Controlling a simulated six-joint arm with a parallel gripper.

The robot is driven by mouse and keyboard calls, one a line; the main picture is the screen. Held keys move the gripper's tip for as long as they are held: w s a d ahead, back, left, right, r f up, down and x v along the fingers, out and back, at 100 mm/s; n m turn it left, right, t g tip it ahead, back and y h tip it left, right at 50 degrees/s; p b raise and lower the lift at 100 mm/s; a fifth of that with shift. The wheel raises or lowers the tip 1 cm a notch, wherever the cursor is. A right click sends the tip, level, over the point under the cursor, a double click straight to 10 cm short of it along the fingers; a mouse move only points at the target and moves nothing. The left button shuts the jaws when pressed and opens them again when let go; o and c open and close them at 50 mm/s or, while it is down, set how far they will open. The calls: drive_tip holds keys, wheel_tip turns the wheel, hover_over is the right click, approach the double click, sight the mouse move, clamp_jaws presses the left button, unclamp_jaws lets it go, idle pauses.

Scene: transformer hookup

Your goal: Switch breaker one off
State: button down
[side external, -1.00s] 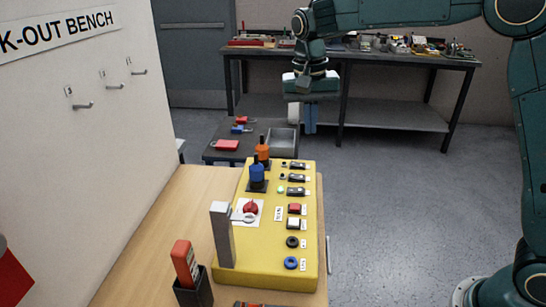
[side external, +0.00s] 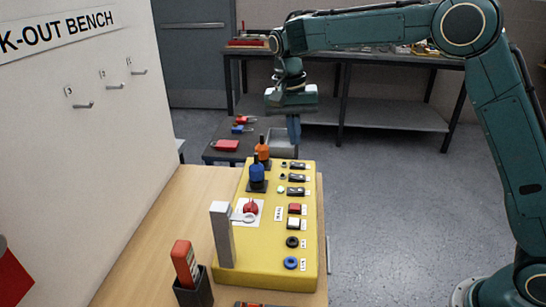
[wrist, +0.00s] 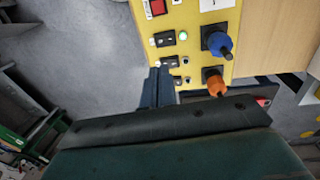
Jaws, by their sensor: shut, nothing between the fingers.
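The yellow panel (side external: 262,272) on the bench carries a column of black breaker switches along its right side. The far switch (side external: 297,166), the middle switch (side external: 299,178) and the near switch (side external: 296,191) each have a small lamp beside them. The near one's lamp (side external: 281,189) glows pale green. The labels are too small to read, so I cannot tell which is breaker one. In the wrist view, the near switch (wrist: 165,39) and middle switch (wrist: 170,62) show beyond my fingers. My gripper (side external: 294,140) is shut and empty, pointing down above the panel's far end.
A blue knob (side external: 257,173) and an orange knob (side external: 262,151) stand left of the switches. A grey post (side external: 222,235) rises at the panel's near left. Open floor is at right.

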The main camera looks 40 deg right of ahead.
sight(295, 191)
drive_tip(key=f, duration=0.9)
drive_tip(key=s+d+f, duration=0.1)
drive_tip(key=f, duration=0.3)
drive_tip(key=shift+d+f, duration=0.1)
drive_tip(key=shift+f, duration=0.25)
drive_tip(key=shift+s, duration=0.1)
drive_tip(key=shift+s+d+f, duration=0.15)
drive_tip(key=shift+d+f, duration=0.05)
drive_tip(key=shift+f, duration=0.25)
drive_tip(key=shift+a, duration=0.1)
drive_tip(key=shift+w+a, duration=0.55)
drive_tip(key=shift+a, duration=0.05)
drive_tip(key=shift+r, duration=0.2)
wheel_tip(295, 191, up, 14)
drive_tip(key=w+a, duration=0.1)
drive_tip(key=shift+w, duration=0.2)
idle(0.4)
